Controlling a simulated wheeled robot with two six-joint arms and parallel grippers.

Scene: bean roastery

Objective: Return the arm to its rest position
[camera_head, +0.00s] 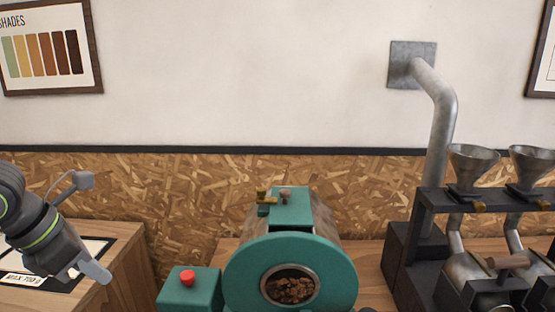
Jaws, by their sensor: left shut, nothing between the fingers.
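My left arm comes in from the left edge, dark grey with green-lit rings. Its left gripper (92,272) is shut and empty, above the wooden counter at the lower left. It is apart from the roaster and holds nothing. My right arm and right gripper are not in view.
A teal roaster (240,268) with brown pieces behind its round window stands at centre. A teal box (176,291) with a red button (187,278) sits beside it. At right, a dark rack (428,215) holds metal funnels (473,165). A framed mat (35,283) lies on the left counter.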

